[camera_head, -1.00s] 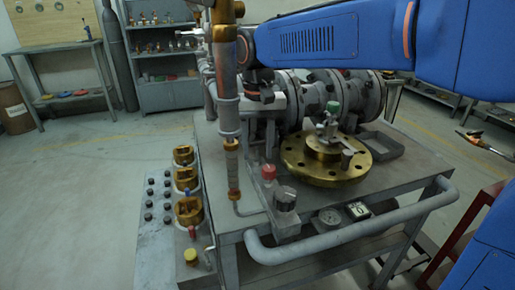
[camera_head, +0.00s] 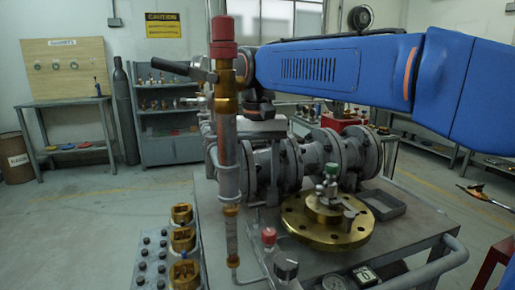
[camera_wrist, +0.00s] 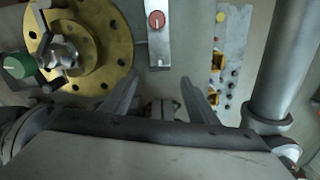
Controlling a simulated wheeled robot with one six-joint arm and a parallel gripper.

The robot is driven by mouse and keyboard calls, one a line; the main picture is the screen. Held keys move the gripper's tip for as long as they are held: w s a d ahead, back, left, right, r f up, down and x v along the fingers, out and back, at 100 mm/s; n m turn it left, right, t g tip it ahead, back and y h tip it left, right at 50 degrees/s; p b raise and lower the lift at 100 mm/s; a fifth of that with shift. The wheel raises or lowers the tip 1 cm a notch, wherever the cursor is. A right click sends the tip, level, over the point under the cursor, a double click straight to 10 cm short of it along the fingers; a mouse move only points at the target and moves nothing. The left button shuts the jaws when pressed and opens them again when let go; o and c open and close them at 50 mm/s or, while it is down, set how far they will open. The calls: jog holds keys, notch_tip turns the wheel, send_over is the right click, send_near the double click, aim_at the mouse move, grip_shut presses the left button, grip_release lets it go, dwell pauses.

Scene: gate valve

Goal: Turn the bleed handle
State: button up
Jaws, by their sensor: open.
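The grey bench holds a vertical pipe (camera_head: 228,150) with a red cap. A black lever handle (camera_head: 175,67) sticks out left near its top; I cannot tell if this is the bleed handle. My gripper (camera_wrist: 160,88) points down over the bench, open and empty, fingers wide apart, touching no handle that I can see. In the head view the pipe and arm partly hide it.
A grey flanged valve body (camera_head: 300,160) lies behind the flange. A red knob (camera_head: 268,236) and gauges sit at the bench front. Brass fittings (camera_head: 182,240) stand at left. The pipe (camera_wrist: 285,60) rises close on the gripper's right in the wrist view. The floor at left is clear.

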notch_tip(320, 180, up, 7)
jog(key=shift+r, duration=0.2)
dwell(0.4)
